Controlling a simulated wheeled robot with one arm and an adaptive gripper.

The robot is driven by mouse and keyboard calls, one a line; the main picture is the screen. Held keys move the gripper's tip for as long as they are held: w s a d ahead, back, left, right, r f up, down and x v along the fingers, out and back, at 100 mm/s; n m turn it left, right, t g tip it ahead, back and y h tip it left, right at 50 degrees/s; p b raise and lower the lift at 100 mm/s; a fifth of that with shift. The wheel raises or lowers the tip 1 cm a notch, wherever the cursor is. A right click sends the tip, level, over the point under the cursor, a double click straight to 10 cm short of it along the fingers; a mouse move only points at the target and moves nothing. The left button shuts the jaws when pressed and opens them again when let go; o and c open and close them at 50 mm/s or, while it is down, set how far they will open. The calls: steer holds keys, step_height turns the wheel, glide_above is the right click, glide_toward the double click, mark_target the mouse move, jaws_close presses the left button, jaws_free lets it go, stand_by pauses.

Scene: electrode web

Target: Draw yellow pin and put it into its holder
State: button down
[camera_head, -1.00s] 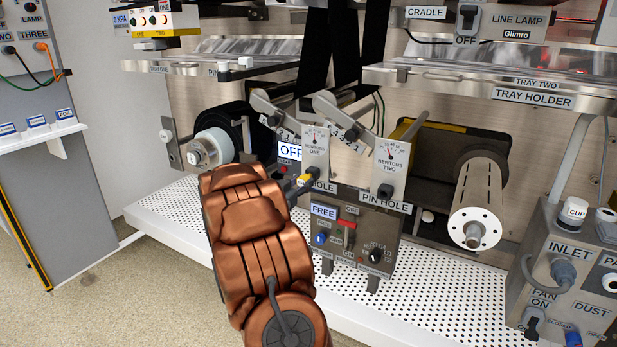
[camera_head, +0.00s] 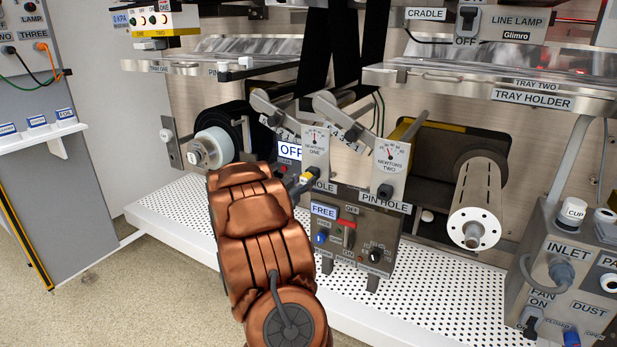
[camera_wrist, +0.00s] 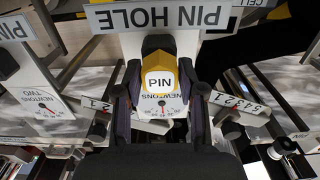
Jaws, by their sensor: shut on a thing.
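The yellow pin (camera_head: 306,178) sits at the pin hole under the NEWTONS ONE gauge (camera_head: 315,150), at the middle of the head view. In the wrist view the pin's yellow head (camera_wrist: 158,80), marked PIN, lies between my fingers. My gripper (camera_wrist: 160,92) is shut on it, with one dark finger on each side. In the head view my copper-coloured arm reaches up to the pin from below and covers part of the panel. How deep the pin sits in the hole is hidden. A label starting PIN (camera_head: 213,71) is on the upper left shelf edge, its rest unclear.
A black pin (camera_head: 385,191) stands under the NEWTONS TWO gauge (camera_head: 391,153) to the right. A control box (camera_head: 350,240) with a red switch is below. Rollers flank the gauges, the white-ended one (camera_head: 475,228) at right. Dark web straps (camera_head: 345,45) hang above.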

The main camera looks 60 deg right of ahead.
steer(key=shift+d+r, duration=0.1)
steer(key=shift+d, duration=0.25)
stand_by(0.4)
steer(key=c, duration=0.6)
jaws_free()
steer(key=a+p, duration=0.1)
steer(key=a, duration=0.8)
steer(key=shift+s+p, duration=0.2)
steer(key=shift+p, duration=0.15)
stand_by(0.5)
